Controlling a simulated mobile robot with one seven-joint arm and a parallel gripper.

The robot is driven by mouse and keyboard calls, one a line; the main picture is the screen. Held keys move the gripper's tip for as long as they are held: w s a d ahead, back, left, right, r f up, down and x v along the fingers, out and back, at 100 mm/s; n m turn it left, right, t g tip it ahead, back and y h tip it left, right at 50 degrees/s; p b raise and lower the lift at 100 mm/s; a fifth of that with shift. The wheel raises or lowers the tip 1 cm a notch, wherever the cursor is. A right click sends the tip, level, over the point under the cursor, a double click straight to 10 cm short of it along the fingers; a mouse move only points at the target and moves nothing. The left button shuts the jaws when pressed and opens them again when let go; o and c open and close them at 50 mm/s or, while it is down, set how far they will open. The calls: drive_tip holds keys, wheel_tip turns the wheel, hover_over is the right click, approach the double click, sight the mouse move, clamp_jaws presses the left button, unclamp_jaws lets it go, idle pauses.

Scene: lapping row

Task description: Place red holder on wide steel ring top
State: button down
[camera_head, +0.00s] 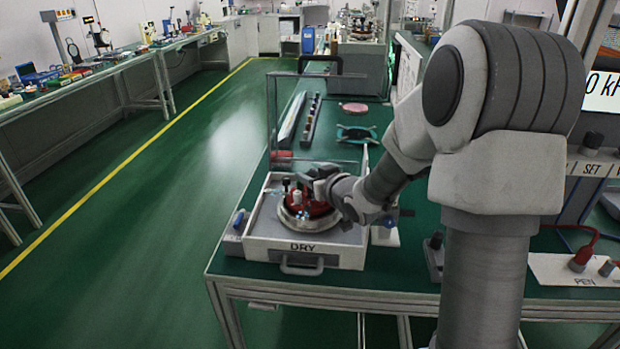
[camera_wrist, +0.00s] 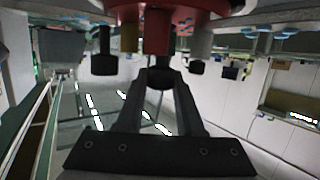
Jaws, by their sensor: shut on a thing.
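The red holder (camera_head: 318,209) is a round red piece with several small posts standing on it, over the wide steel ring (camera_head: 296,223) in the head view. I cannot tell whether it rests on the ring or hangs just above it. My gripper (camera_head: 322,187) is above the holder, partly hidden by my own wrist. In the wrist view, which looks upside down, my gripper (camera_wrist: 160,80) is shut on a dark-tipped red post of the red holder (camera_wrist: 195,14). Most of the holder lies outside that view.
The ring is inside a white tray marked DRY (camera_head: 258,248), with a front handle. A clear upright panel (camera_head: 340,115) stands behind it. A green stand (camera_head: 356,134) and a pink disc (camera_head: 354,107) are farther back. A blue item (camera_head: 238,219) lies left of the tray.

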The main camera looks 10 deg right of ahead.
drive_tip(key=shift+r, duration=0.1)
drive_tip(key=shift+f+b, duration=0.6)
drive_tip(key=c, duration=0.5)
unclamp_jaws()
drive_tip(key=shift+c, duration=0.2)
drive_tip(key=shift+r+p, duration=0.75)
drive_tip(key=p+v, duration=0.2)
drive_tip(key=v, duration=1)
drive_tip(key=shift+f, duration=0.15)
